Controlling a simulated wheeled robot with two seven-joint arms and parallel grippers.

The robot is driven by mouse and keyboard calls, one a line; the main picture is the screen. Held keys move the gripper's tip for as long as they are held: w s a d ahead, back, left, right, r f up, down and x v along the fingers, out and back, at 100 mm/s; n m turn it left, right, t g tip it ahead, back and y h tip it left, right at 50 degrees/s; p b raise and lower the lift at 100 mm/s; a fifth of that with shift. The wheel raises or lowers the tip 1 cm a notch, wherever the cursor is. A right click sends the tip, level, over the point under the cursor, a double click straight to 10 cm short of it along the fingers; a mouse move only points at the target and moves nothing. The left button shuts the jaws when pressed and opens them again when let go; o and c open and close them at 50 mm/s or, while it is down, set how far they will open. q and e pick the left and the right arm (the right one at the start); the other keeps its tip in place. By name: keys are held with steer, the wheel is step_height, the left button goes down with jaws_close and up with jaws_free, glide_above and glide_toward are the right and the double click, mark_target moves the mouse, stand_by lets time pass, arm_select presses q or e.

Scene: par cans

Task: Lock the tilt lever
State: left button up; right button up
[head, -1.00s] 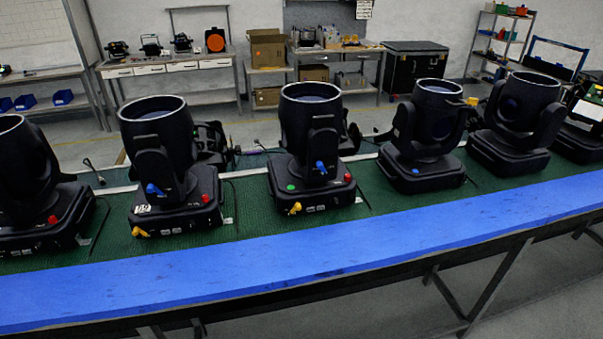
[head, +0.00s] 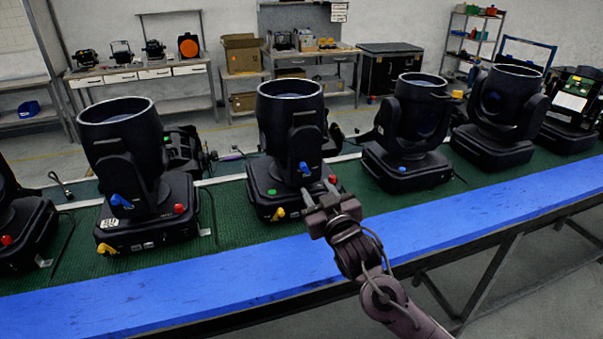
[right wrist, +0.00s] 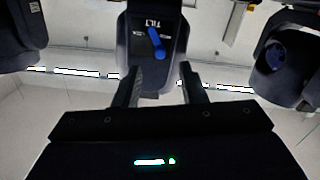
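The middle par can (head: 290,130) stands upright on the green belt, with a blue tilt lever (head: 305,168) low on its yoke arm. In the right wrist view the blue lever (right wrist: 157,43) sits slanted on a dark panel marked TILT (right wrist: 153,22). My right gripper (head: 320,190) is in front of this can, its fingers pointing at the yoke arm just below and right of the lever. In the right wrist view the gripper (right wrist: 161,88) is open and empty, with the lever ahead between its fingers and apart from them. My left gripper is not in view.
Similar cans stand on both sides, including one at left (head: 125,140) and one at right (head: 415,115). The can's base has a yellow lever (head: 278,213) and a green button (head: 271,191). A blue rail (head: 160,290) runs along the front. Benches stand behind.

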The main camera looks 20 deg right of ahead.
mark_target(305, 169)
steer(key=w+p, duration=0.1)
steer(key=w, duration=0.3)
steer(key=w+p, duration=0.1)
steer(key=w, duration=0.1)
steer(key=shift+w+a+r+p, duration=0.15)
steer(key=shift+w+r+p, duration=0.15)
steer(key=shift+r, duration=0.1)
steer(key=shift+w+f, duration=0.1)
steer(key=shift+w, duration=0.5)
steer(key=shift+c, duration=0.4)
jaws_close()
